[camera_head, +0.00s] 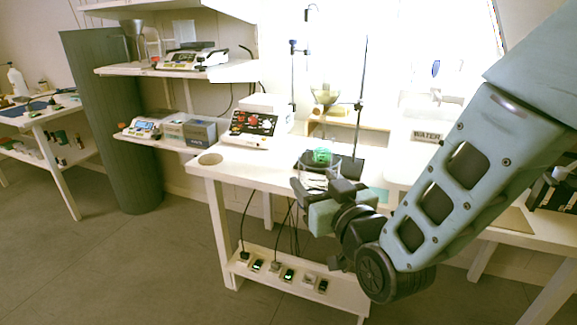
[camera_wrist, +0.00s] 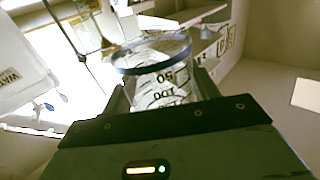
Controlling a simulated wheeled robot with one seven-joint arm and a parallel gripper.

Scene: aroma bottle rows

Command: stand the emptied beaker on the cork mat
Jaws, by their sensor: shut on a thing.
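My gripper (camera_head: 322,186) is shut on the clear glass beaker (camera_wrist: 160,85). The beaker has a blue-tinted rim and dark graduation marks in the wrist view, where it sits between the two fingers. In the head view the beaker (camera_head: 313,179) shows only partly, at the front edge of the white bench. I see no liquid in it, though its bottom is hidden. A tan flat patch (camera_head: 514,221) lies on the right-hand table, partly behind my arm; it may be the cork mat, but I cannot tell for sure.
A green-filled vessel (camera_head: 322,156) stands on a dark base on the white bench (camera_head: 235,166), just behind the beaker. Stands with thin rods (camera_head: 362,95) and a funnel (camera_head: 324,94) rise behind it. A box labelled WATER (camera_head: 427,136) is at right.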

